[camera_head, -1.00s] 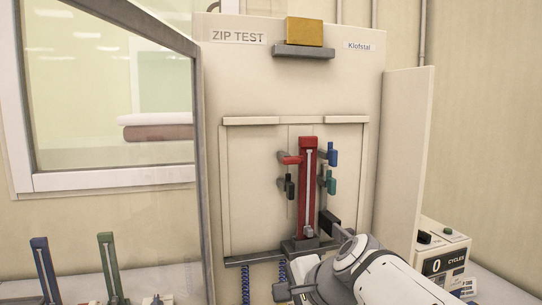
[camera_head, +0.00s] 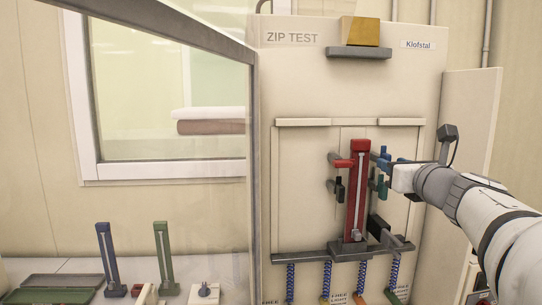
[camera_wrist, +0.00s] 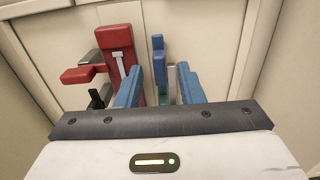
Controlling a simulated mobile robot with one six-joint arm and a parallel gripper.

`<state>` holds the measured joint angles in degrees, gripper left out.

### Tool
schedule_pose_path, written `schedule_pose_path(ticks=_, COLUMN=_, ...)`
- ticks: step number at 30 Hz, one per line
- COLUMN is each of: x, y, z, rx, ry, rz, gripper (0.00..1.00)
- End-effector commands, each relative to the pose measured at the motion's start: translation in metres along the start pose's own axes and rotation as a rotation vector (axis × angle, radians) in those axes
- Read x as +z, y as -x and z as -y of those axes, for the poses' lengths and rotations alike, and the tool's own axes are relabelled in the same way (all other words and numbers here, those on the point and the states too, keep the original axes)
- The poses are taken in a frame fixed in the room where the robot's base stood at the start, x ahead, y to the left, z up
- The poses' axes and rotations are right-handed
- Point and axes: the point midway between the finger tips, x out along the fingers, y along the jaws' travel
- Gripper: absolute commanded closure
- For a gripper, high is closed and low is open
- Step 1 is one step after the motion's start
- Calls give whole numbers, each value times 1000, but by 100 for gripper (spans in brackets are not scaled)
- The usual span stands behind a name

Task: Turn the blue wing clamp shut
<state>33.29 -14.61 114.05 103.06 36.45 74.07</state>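The blue wing clamp (camera_head: 383,152) sits at the upper right of the red zip strip (camera_head: 358,185) on the test panel. In the wrist view the blue clamp (camera_wrist: 159,55) stands upright between my two lighter blue fingers. My gripper (camera_wrist: 160,72) is open, with a visible gap on each side of the clamp; contact cannot be seen. In the head view my gripper (camera_head: 386,163) reaches in from the right and partly overlaps the clamp. The green clamp (camera_head: 381,186) is just below it, and shows between my fingers in the wrist view (camera_wrist: 164,97).
A red clamp (camera_head: 342,163) and a black clamp (camera_head: 339,190) are left of the strip. A grey bar (camera_head: 310,257) crosses below. A side panel (camera_head: 470,135) stands at the right. Blue and green strips (camera_head: 163,255) stand on the table at lower left.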

Motion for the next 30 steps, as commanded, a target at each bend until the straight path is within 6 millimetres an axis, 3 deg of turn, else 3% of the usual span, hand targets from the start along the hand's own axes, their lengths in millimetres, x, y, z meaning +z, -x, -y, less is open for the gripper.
schedule_pose_path(ticks=6, x=0, y=-20, z=0, rx=0, ry=1, rz=0, gripper=65)
schedule_pose_path(ticks=14, x=0, y=-21, z=1, rx=-2, ry=3, rz=0, gripper=65)
schedule_pose_path(ticks=27, x=0, y=-21, z=1, rx=-3, ry=3, rz=0, gripper=100)
schedule_pose_path(ticks=30, x=0, y=-21, z=1, rx=-3, ry=3, rz=0, gripper=100)
